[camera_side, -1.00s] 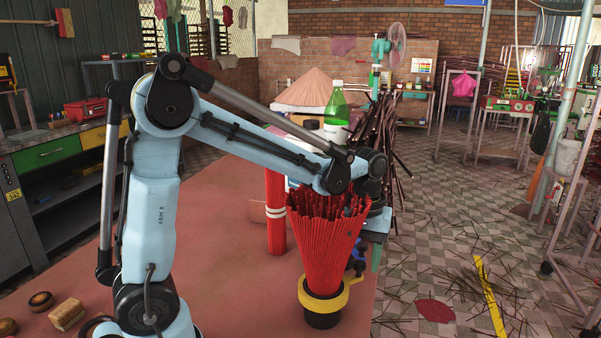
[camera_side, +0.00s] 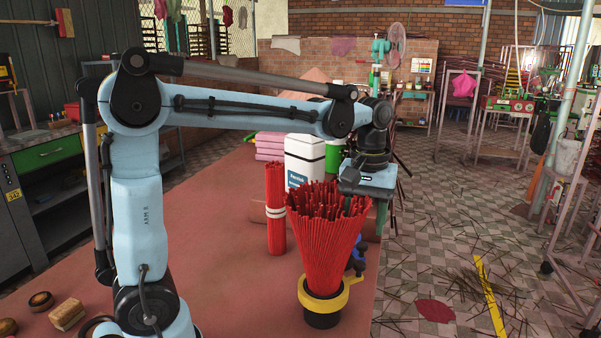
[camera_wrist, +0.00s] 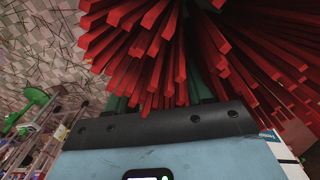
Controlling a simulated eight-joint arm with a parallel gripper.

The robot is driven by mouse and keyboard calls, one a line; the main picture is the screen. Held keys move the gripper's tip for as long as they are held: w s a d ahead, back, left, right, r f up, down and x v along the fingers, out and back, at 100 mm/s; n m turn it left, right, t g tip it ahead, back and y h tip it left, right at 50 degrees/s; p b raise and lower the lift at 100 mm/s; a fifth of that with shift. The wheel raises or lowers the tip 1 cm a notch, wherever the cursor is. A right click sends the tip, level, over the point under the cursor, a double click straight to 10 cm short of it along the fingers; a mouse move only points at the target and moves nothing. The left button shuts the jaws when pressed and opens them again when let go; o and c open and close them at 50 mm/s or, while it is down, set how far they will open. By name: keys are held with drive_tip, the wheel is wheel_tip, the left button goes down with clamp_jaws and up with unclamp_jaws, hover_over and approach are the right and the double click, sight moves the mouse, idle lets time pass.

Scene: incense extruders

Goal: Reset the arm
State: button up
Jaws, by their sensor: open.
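My gripper (camera_side: 380,208) hangs at the end of my raised forearm, just behind and to the right of the fanned red incense sticks (camera_side: 327,235) in the side view. Its green fingers point down and are partly hidden by the sticks. It is open, and I see nothing held. The sticks stand in a black pot (camera_side: 322,318) with a yellow collar (camera_side: 325,301). In the wrist view the red stick ends (camera_wrist: 150,50) fill the upper part, close to the green fingers and partly covering them.
A tied red bundle (camera_side: 275,225) stands left of the pot. Behind are a white box (camera_side: 304,158) and a pink stack (camera_side: 270,146). Wooden pieces (camera_side: 67,314) lie at the front left. The table's middle left is clear, and its right edge is near the pot.

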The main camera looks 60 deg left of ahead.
sight(361, 265)
wheel_tip(361, 265, down, 8)
drive_tip(key=shift+f, duration=0.2)
drive_tip(key=shift+d+f+m, duration=0.15)
drive_tip(key=shift+d+m, duration=0.1)
drive_tip(key=shift+m, duration=0.05)
drive_tip(key=shift+s+d+m, duration=0.1)
drive_tip(key=shift+d+m, duration=0.45)
drive_tip(key=shift+m, duration=0.25)
drive_tip(key=shift+o, duration=0.3)
